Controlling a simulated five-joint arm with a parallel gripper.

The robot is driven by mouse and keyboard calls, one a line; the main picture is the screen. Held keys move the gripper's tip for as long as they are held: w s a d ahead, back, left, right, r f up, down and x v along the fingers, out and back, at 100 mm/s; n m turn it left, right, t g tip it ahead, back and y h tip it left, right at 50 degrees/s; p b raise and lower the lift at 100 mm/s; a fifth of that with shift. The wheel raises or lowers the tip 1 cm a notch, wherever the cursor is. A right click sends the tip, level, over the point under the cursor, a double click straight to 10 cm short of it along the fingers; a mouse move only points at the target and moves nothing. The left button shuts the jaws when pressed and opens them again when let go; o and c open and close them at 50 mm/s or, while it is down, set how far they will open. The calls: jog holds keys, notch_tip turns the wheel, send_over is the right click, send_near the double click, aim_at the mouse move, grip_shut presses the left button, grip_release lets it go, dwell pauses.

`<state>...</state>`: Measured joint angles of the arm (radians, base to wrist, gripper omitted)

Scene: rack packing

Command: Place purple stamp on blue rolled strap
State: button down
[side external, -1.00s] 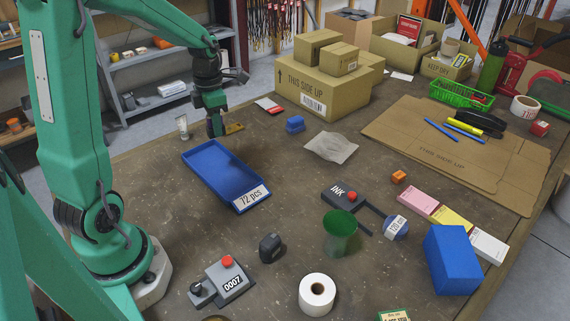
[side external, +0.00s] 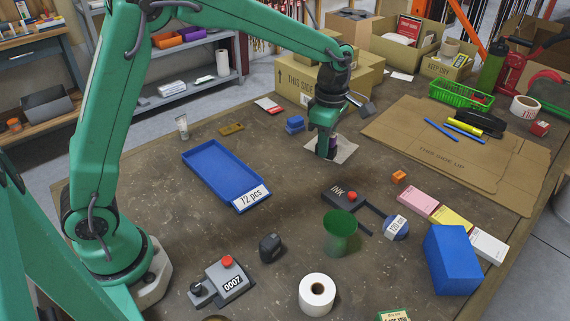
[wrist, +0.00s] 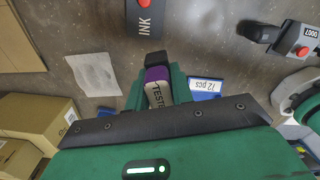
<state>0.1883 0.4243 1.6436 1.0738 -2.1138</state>
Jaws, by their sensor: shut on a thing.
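My gripper (side external: 328,150) is shut on the purple stamp (wrist: 157,75), whose pale side carries dark lettering in the wrist view. In the side view only a bit of the stamp's purple (side external: 333,143) shows at the jaws. My gripper appears above the crumpled paper sheet (side external: 348,147); its exact height is hard to tell. The blue rolled strap (side external: 390,231), a round coil with a white label, lies on the table at the right, past the ink box. It is apart from my gripper and does not show clearly in the wrist view.
The black ink box (side external: 337,196) with a red knob lies between my gripper and the strap. A green cup (side external: 341,232) and a large blue block (side external: 451,260) stand near the strap. A blue tray (side external: 214,165) lies to the left.

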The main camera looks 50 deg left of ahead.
jog(key=s+d+m, duration=0.2)
jog(key=d+m, duration=0.2)
jog(key=d, duration=0.9)
jog(key=s+d+m, duration=0.3)
jog(key=d+m, duration=0.2)
jog(key=d, duration=0.7)
send_over(397, 224)
jog(key=shift+n, duration=0.3)
notch_tip(397, 224, down, 6)
jog(key=shift+f, duration=2.15)
jog(key=shift+f, duration=0.55)
jog(key=c, duration=1.2)
grip_release()
jog(key=shift+r, duration=0.1)
